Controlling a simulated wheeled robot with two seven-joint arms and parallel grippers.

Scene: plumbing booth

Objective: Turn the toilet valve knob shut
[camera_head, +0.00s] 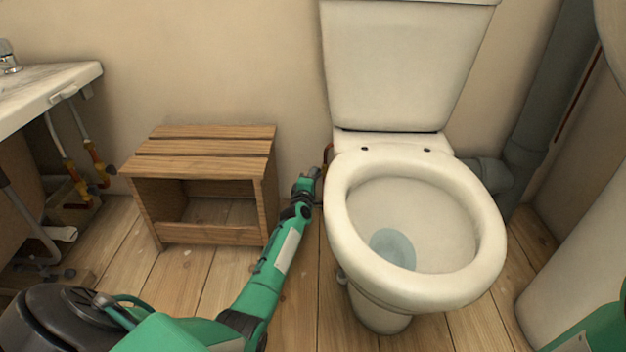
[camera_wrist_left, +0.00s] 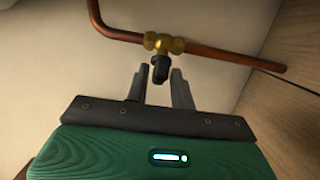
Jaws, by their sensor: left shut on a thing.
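The toilet valve is a brass fitting (camera_wrist_left: 164,43) on a copper pipe (camera_wrist_left: 220,57) along the wall, seen in the left wrist view. Its small black knob (camera_wrist_left: 159,69) points toward my left gripper (camera_wrist_left: 157,83), and the two fingers stand on either side of it, shut on it. In the head view my left gripper (camera_head: 314,175) reaches low beside the toilet (camera_head: 341,225), at its left near the wall. The knob is hidden there, with only a bit of copper pipe (camera_head: 328,154) showing. My right gripper is out of view.
A wooden slatted stool (camera_head: 205,147) stands close to the left of my left forearm. The sink (camera_head: 60,88) with pipes below is at the far left. A grey drain pipe (camera_head: 535,100) rises behind the toilet on the right. Bare floor (camera_head: 200,280) lies before the stool.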

